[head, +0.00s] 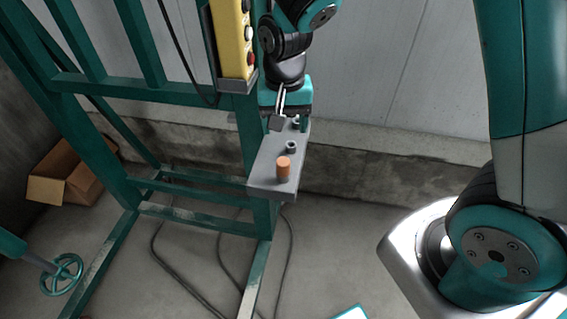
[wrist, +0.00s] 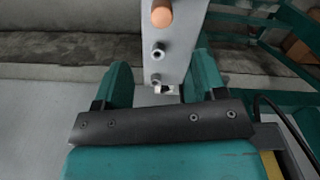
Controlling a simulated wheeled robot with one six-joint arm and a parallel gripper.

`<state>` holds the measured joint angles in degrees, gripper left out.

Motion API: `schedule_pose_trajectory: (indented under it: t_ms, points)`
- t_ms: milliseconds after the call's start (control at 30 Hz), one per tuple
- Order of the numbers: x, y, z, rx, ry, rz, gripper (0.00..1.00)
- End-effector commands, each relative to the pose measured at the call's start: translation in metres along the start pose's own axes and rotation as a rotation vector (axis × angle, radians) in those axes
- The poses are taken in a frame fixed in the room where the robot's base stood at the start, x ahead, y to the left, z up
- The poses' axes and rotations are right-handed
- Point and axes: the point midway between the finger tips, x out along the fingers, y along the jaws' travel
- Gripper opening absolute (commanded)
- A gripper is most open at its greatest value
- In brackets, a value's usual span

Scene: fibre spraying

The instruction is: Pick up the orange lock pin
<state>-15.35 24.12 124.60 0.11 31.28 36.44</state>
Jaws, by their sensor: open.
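The orange lock pin (head: 283,168) stands upright near the front end of a grey shelf plate (head: 264,165) fixed to the green frame. In the wrist view the pin (wrist: 161,15) is at the top edge, partly cut off, beyond my fingertips. My gripper (wrist: 160,68) is open and empty. Its two teal fingers lie on either side of the plate's near end in that view. In the head view my gripper (head: 285,105) is at the back end of the plate, apart from the pin, and its fingertips are hard to make out.
Two small round metal fittings, one mid-plate (head: 291,147) and one farther back (head: 296,123), lie between gripper and pin. A yellow button box (head: 233,40) hangs on the green frame (head: 255,150) at left. Cables and a cardboard box (head: 68,175) are on the floor.

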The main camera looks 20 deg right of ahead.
Motion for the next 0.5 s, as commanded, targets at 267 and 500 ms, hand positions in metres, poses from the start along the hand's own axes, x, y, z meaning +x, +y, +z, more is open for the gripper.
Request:
schedule_pose_trajectory:
  t_ms: [267,500]
  points:
    - [0.060,0.002,0.002,-0.001,-0.006,0.003,0.65]
    - [0.082,0.001,0.001,-0.002,-0.002,0.000,0.65]
